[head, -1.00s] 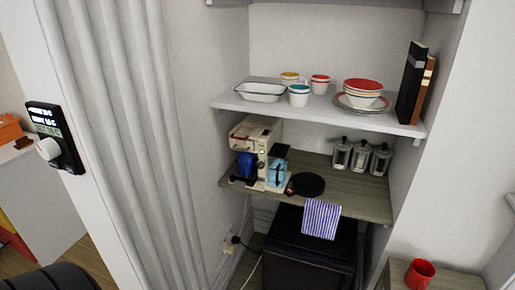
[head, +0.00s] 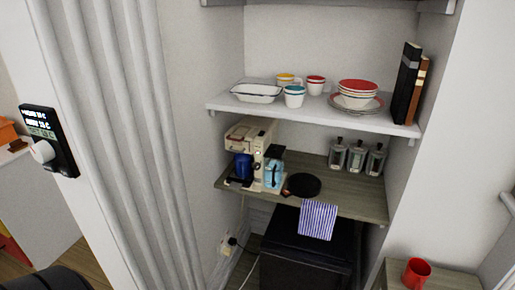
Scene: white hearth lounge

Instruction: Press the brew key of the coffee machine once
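The coffee machine (head: 251,140) is cream coloured and stands at the left end of the wooden shelf in the alcove. A dark blue vessel (head: 243,166) sits under its left part. A light blue item (head: 272,174) with a black top stands at its front right. Small controls show on its front, but the brew key cannot be told apart at this size. Neither of my grippers is in view.
A black pan (head: 302,185) and several jars (head: 356,157) share the wooden shelf (head: 350,195). A striped cloth (head: 318,220) hangs over its edge above a black cabinet (head: 295,250). A white shelf (head: 225,101) with dishes is above. A red mug (head: 416,271) stands front right.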

